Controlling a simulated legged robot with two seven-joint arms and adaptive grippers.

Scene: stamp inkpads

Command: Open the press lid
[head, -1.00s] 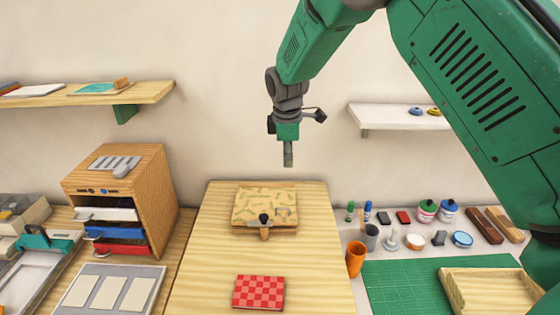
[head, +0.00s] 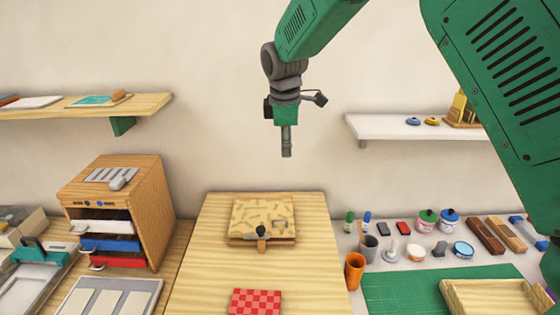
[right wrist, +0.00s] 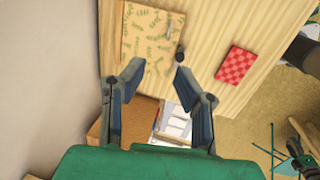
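The press (head: 262,218) is a flat wooden block with a leaf-patterned lid, lying shut on the wooden board. A dark knob (head: 261,231) sits at its front edge. In the right wrist view the patterned lid (right wrist: 150,38) and the knob (right wrist: 180,55) show beyond my fingers. My right gripper (head: 286,153) hangs in the air above and behind the press, seen edge-on in the head view. In the right wrist view its two fingers (right wrist: 160,82) are spread, with nothing between them.
A red checkered block (head: 256,302) lies in front of the press. A drawer cabinet (head: 150,200) stands to the left. An orange cup (head: 354,270), jars and a green mat (head: 415,290) are to the right. Wall shelves are on both sides.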

